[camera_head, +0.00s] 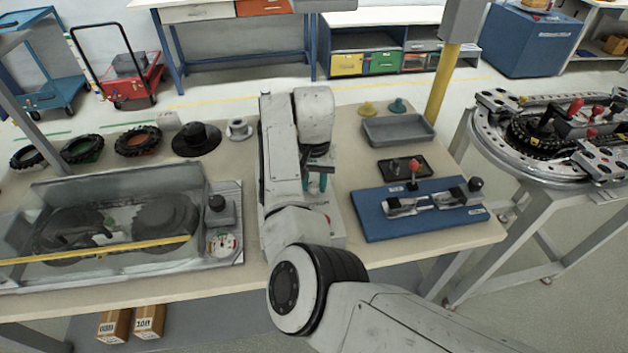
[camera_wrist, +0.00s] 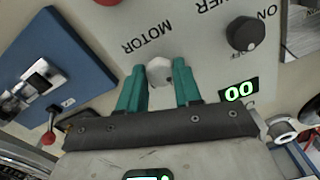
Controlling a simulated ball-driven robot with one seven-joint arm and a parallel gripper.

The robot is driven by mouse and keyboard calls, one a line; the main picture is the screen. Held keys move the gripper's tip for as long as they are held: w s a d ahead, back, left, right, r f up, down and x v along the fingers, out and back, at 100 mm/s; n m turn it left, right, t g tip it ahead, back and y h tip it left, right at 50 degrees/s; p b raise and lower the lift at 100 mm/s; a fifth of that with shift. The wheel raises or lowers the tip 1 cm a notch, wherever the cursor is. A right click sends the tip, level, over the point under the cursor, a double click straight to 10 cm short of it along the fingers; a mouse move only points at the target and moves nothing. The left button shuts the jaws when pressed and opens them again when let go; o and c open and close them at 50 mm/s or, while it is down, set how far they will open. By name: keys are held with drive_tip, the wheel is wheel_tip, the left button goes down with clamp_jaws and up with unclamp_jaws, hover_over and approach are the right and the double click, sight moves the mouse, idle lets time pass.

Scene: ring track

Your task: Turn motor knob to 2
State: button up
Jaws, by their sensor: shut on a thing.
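The motor knob (camera_wrist: 158,71) is pale and faceted, next to the label MOTOR on a light grey panel (camera_wrist: 195,50) in the wrist view. My gripper (camera_wrist: 160,76) has its two teal fingers shut on the motor knob, one on each side. A green display (camera_wrist: 238,91) right of the fingers reads 00. A dark power knob (camera_wrist: 245,34) is at the upper right beside the word ON. In the head view my gripper (camera_head: 318,181) is at the panel in the middle of the bench, and my arm hides most of the panel and the motor knob.
A clear-covered box (camera_head: 120,222) with a gauge stands left on the bench (camera_head: 420,255). A blue fixture board (camera_head: 425,222) with a red-topped lever lies close on the right. A grey tray (camera_head: 398,130), black tyres (camera_head: 82,147) and a black hat-shaped part (camera_head: 196,138) are farther back.

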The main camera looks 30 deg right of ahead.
sight(313, 185)
drive_tip(key=shift+m, duration=0.3)
drive_tip(key=m+p, duration=0.1)
drive_tip(key=m, duration=0.2)
drive_tip(key=shift+m, duration=0.3)
drive_tip(key=shift+m+p, duration=0.6)
drive_tip(key=shift+m, duration=1.6)
drive_tip(key=o, duration=1)
drive_tip(key=shift+o, duration=0.2)
drive_tip(key=shift+r, duration=0.1)
wheel_tip(313, 185, up, 11)
drive_tip(key=b, duration=0.1)
drive_tip(key=shift+f, duration=0.2)
